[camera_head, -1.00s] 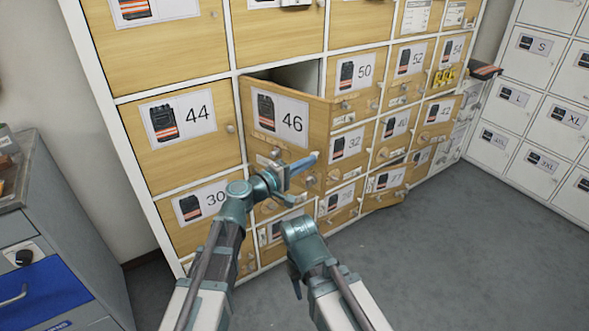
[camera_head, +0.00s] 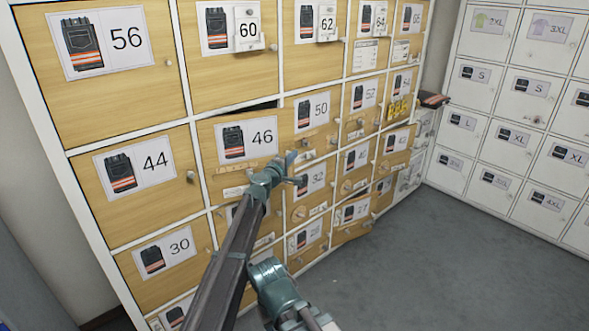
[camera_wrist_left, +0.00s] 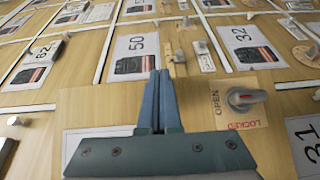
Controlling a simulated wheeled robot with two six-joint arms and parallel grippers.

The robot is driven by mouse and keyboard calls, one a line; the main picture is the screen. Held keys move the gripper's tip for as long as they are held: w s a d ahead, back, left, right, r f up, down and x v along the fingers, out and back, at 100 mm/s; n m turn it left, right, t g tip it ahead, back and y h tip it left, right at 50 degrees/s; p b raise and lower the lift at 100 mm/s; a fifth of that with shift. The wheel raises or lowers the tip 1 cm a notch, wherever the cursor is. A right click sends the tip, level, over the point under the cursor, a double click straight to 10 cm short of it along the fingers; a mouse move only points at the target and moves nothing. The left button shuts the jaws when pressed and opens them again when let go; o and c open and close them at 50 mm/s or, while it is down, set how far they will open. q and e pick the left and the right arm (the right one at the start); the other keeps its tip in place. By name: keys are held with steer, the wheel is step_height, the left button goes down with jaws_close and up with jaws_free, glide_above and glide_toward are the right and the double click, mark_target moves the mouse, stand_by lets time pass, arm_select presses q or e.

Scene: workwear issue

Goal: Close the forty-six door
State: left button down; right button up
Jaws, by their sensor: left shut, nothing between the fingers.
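The forty-six door (camera_head: 205,135) is a wooden locker door with a label of dark trousers with orange bands. It stands slightly ajar, with a dark gap along its top edge. My left gripper (camera_head: 291,168) is shut and empty at the door's lower right. In the left wrist view its closed fingers (camera_wrist_left: 159,100) lie in front of the forty-six door (camera_wrist_left: 100,106), partly hiding it; whether they touch is unclear. A grey knob (camera_wrist_left: 246,96) on an OPEN/LOCKED plate shows there. My right arm (camera_head: 277,285) is low in the middle; its fingertips cannot be made out.
Closed doors 44 (camera_head: 112,215) and 50 (camera_head: 335,88) flank it. A lower door near 27 (camera_head: 352,232) stands out a little. White lockers (camera_head: 510,150) stand on the right. The grey floor (camera_head: 430,270) is clear.

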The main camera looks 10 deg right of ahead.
arm_select(q)
steer(key=w, duration=0.2)
steer(key=w+a, duration=0.1)
steer(key=w, duration=0.5)
steer(key=shift+a, duration=0.2)
steer(key=shift+w+a, duration=0.4)
steer(key=shift+w, duration=0.35)
steer(key=shift+s+d, duration=0.1)
steer(key=shift+s, duration=0.05)
